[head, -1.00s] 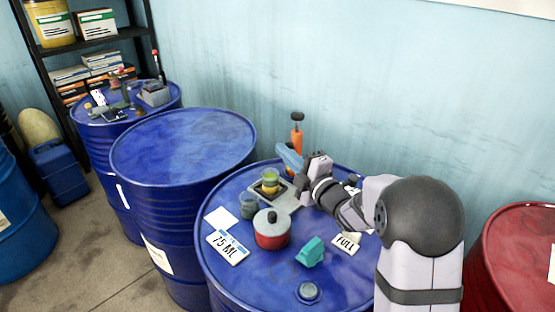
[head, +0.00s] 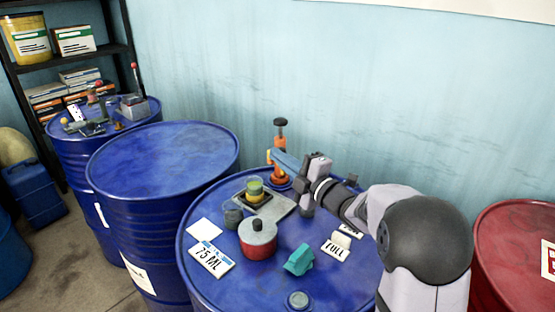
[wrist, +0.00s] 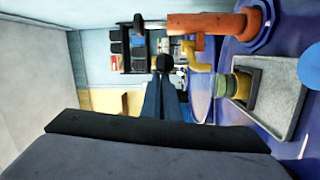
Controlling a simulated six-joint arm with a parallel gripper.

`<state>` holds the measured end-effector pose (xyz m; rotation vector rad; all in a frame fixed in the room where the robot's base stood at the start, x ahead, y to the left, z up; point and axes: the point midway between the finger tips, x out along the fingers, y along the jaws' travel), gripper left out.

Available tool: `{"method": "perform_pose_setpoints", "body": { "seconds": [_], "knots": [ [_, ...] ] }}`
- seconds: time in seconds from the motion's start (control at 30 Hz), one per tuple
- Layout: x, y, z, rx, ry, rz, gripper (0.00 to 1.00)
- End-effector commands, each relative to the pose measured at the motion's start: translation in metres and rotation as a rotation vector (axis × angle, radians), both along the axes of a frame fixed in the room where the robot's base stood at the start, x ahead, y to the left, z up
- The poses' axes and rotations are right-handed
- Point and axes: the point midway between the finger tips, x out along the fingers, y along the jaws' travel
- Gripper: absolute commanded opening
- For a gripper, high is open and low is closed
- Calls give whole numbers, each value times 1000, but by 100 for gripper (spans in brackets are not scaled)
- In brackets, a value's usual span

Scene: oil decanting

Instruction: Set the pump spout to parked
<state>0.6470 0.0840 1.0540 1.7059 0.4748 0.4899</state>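The orange pump (head: 281,152) stands at the far edge of the near blue drum (head: 200,270), with a black knob on top. In the wrist view the pump (wrist: 215,23) lies sideways across the top, and its yellow spout (wrist: 192,55) bends downward in the picture. My gripper (head: 278,156) has blue fingers that reach to just in front of the pump and overlap it in the head view. In the wrist view the fingers (wrist: 166,78) come together beside the spout, with nothing visible between them. I cannot tell whether they touch the spout.
A grey tray (head: 282,205) holds a yellow-green cup (head: 254,186) on a dark block. A grey cup (head: 233,216), red pot (head: 258,240), teal object (head: 299,261), "75 ML" card (head: 211,258) and "FULL" card (head: 335,250) sit nearer. An empty-topped blue drum (head: 165,160) stands left.

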Motion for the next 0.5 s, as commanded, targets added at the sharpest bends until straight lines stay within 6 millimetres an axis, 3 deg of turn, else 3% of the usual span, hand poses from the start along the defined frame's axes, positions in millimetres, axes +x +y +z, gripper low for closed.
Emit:
{"method": "perform_pose_setpoints", "body": {
  "seconds": [0.03,0.5],
  "knots": [
    [3,-11,-1,4,6,-28,0],
    [-1,-2,-1,2,5,-24,0]
  ]
}}
